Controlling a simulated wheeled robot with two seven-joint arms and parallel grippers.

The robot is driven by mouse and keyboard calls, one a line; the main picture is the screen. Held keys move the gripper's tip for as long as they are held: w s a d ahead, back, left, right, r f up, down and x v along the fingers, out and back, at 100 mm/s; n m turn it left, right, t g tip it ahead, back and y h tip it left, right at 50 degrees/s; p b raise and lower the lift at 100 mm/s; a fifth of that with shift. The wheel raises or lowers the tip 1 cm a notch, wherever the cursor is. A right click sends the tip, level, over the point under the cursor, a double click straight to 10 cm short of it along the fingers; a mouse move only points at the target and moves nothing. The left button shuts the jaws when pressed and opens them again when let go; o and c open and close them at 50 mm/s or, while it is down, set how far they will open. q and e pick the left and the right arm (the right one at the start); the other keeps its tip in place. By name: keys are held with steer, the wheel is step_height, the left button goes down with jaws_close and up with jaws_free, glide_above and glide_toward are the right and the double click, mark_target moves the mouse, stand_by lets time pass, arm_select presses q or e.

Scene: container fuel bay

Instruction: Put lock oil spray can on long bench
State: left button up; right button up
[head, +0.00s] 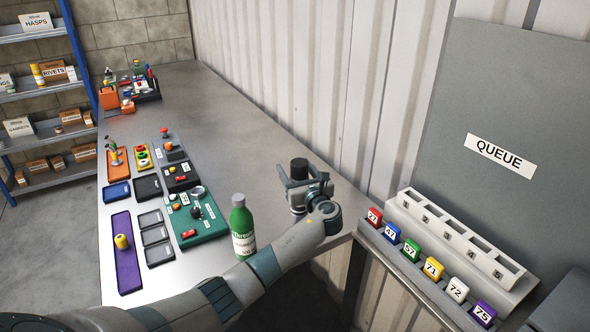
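The long bench (235,125) is a grey metal top running away along the corrugated wall. My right gripper is not in view.
A green board (207,228), black trays (150,219) and a purple strip (127,262) cover the bench's left side. The bench middle towards the back is clear. A QUEUE panel (460,150) and a rack of numbered tags (432,268) stand at right. Blue shelves (40,90) are at left.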

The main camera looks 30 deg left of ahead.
arm_select(q)
steer(key=shift+r, duration=0.1)
steer(key=b+v, duration=0.2)
steer(key=v, duration=1)
stand_by(0.4)
